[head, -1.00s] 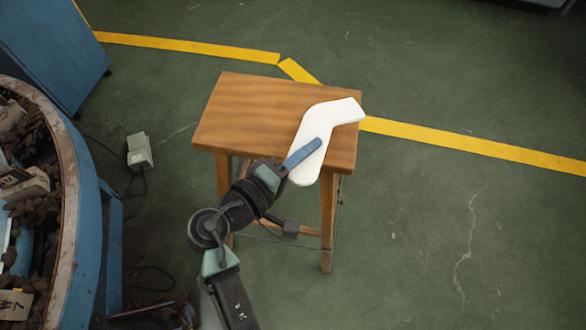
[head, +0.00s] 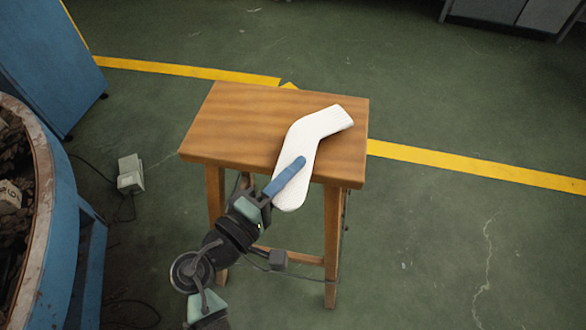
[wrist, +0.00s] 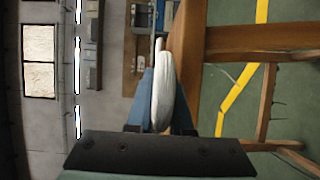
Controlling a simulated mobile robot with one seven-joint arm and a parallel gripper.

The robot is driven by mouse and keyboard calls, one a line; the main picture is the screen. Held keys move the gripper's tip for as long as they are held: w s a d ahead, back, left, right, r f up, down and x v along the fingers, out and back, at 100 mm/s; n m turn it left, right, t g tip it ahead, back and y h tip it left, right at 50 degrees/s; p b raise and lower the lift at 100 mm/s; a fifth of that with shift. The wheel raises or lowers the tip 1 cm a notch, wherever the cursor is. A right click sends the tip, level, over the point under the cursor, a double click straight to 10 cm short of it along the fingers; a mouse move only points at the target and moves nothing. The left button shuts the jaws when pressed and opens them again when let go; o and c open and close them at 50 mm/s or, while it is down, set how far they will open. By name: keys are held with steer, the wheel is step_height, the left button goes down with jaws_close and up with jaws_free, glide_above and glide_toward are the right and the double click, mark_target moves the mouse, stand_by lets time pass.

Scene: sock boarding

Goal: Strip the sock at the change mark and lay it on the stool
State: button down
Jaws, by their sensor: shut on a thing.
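The white sock (head: 310,145) is in my gripper (head: 286,180), held near its lower end by the blue fingers. In the head view it lies across the right part of the wooden stool's top (head: 230,115), with the lower end over the front edge. The wrist view shows the sock (wrist: 163,88) edge-on and flat between the two blue fingers, beside the stool (wrist: 250,40). Whether the sock touches the stool top is hard to tell. No change mark can be made out.
A round blue-sided machine (head: 55,230) with a rusty rim stands at the left, near a blue cabinet (head: 50,60). A small grey-green box (head: 131,174) with a cable lies on the floor. A yellow line (head: 460,165) crosses the green floor. The right side is clear.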

steer(key=shift+f, duration=0.5)
steer(key=shift+s+f+b, duration=0.1)
steer(key=shift+f+b, duration=0.2)
steer(key=shift+f, duration=0.05)
steer(key=c, duration=0.7)
jaws_free()
steer(key=shift+c, duration=0.2)
steer(key=p+v, duration=0.2)
steer(key=v, duration=1.1)
steer(key=shift+r, duration=0.35)
